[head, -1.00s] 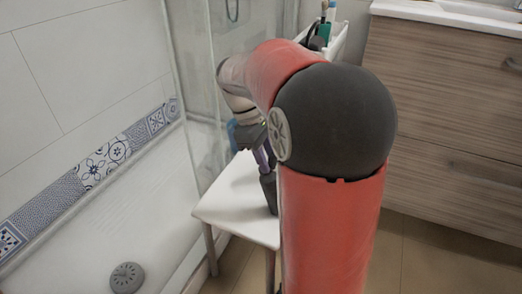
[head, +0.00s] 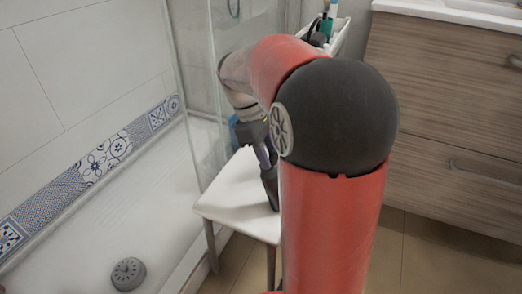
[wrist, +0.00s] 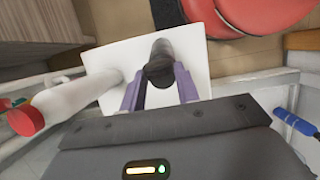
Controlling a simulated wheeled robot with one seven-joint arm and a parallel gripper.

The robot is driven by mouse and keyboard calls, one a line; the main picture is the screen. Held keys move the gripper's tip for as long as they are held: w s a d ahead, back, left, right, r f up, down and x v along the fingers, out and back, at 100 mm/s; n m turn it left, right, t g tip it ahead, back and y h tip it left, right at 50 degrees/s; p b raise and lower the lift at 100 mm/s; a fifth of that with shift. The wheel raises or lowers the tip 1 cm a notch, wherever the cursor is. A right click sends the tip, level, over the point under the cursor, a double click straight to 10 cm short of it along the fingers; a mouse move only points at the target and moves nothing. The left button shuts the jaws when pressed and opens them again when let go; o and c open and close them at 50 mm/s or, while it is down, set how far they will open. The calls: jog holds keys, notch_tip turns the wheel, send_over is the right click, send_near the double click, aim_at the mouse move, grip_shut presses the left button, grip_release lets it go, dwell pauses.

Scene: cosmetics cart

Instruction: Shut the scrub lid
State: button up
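My gripper (wrist: 160,75) has two purple fingers, spread apart, and points down at a white stool top (wrist: 103,62). A dark, rounded, upright thing (wrist: 160,68) shows between and just beyond the fingertips; I cannot tell whether they touch it. It may be the scrub, but no label or lid can be made out. In the head view the dark thing (head: 270,188) stands on the stool top (head: 228,203), below my gripper (head: 263,155). My arm hides the stool's right part there.
A blue-handled item (wrist: 295,122) is at the right. A white cart tray (head: 338,38) holds several items behind my arm. The glass shower screen (head: 205,90) stands close to the stool's left.

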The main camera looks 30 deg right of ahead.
jog(key=o, duration=0.5)
jog(key=shift+c, duration=0.2)
jog(key=w+a+p+v, duration=0.1)
jog(key=p+v, duration=0.1)
jog(key=v, duration=0.6)
